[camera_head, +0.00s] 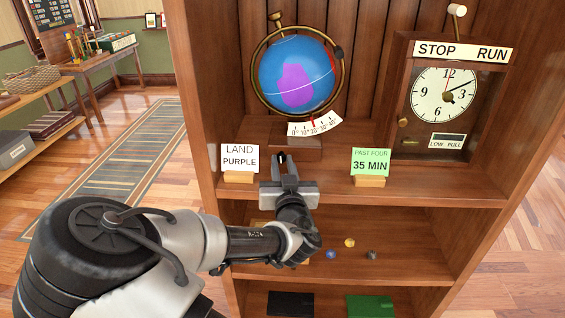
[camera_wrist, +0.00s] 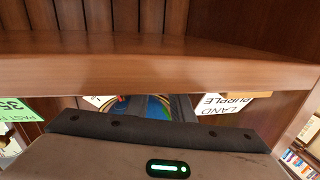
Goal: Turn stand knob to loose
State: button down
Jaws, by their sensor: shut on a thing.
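The globe (camera_head: 297,75), blue with a purple land patch, sits in a brass ring on a wooden stand base (camera_head: 297,142) on the upper shelf. A white tilt scale (camera_head: 314,128) with a red pointer is below it. My gripper (camera_head: 284,163) reaches in at the front of the stand base, its fingers close together around a small dark thing. This seems to be the stand knob, mostly hidden by the fingers; its setting cannot be read. In the wrist view, part of the globe (camera_wrist: 152,105) shows behind the gripper body.
A "LAND PURPLE" card (camera_head: 240,160) stands just left of my gripper, and a green "PAST FOUR 35 MIN" card (camera_head: 370,162) to the right. A STOP/RUN clock (camera_head: 444,95) is further right. The shelf edge (camera_wrist: 150,72) crosses the wrist view. Small knobs (camera_head: 349,243) lie below.

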jog(key=n+p, duration=0.3)
jog(key=n, duration=0.1)
jog(key=shift+a+r+g, duration=0.1)
jog(key=shift+r+g, duration=0.15)
jog(key=shift+g, duration=0.05)
jog(key=shift+f+n+h+p, duration=0.1)
jog(key=shift+n+h+p, duration=0.4)
jog(key=shift+n+p, duration=0.85)
jog(key=shift+n+b, duration=0.3)
jog(key=shift+n, duration=0.15)
jog(key=c, duration=1.6)
grip_release()
jog(key=shift+o, duration=0.2)
jog(key=shift+f, duration=0.1)
